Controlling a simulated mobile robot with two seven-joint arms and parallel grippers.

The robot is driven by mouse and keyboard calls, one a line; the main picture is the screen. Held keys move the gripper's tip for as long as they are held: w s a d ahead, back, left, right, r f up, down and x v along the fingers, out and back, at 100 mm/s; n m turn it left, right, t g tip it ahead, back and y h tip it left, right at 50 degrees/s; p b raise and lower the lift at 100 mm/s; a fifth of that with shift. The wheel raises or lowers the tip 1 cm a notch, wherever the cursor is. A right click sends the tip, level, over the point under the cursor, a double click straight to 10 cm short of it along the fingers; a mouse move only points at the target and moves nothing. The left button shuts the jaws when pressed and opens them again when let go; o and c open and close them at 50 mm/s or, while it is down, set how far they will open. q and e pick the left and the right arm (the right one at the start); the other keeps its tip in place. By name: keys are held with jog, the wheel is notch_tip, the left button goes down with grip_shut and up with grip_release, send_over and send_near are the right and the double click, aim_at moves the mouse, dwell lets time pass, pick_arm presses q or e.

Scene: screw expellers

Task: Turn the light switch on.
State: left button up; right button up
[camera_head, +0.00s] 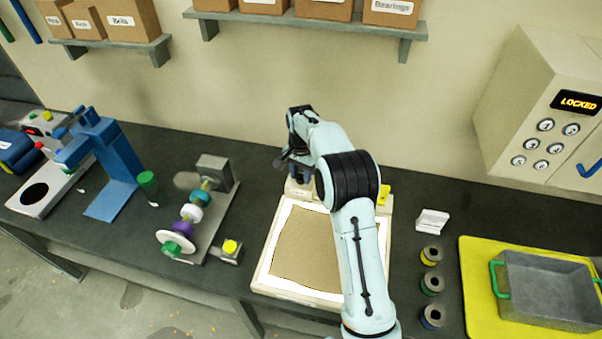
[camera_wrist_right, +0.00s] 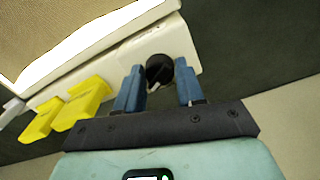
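The light box (camera_head: 262,283) is a cream frame with a bright white border around a brown sheet (camera_head: 305,250); its edge also shows in the wrist view (camera_wrist_right: 120,45). On its back strip is a round black knob (camera_wrist_right: 159,70) with a pale pointer, which appears to be the switch. In the head view my right arm and gripper hide the knob. My right gripper (camera_wrist_right: 160,88) is open, with its blue fingers on either side of the knob. I cannot tell whether they touch it. My left gripper is not in view.
A spool stand (camera_head: 195,210) is left of the light box. Several small rings (camera_head: 431,284) and a yellow mat (camera_head: 477,305) with a metal tray (camera_head: 545,290) are right. A locked keypad box (camera_head: 530,110) hangs on the wall.

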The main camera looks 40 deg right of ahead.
aim_at(301, 174)
jog(key=o, duration=0.3)
notch_tip(301, 174, up, 14)
jog(key=shift+f, duration=0.25)
jog(key=shift+f, duration=0.1)
dwell(0.7)
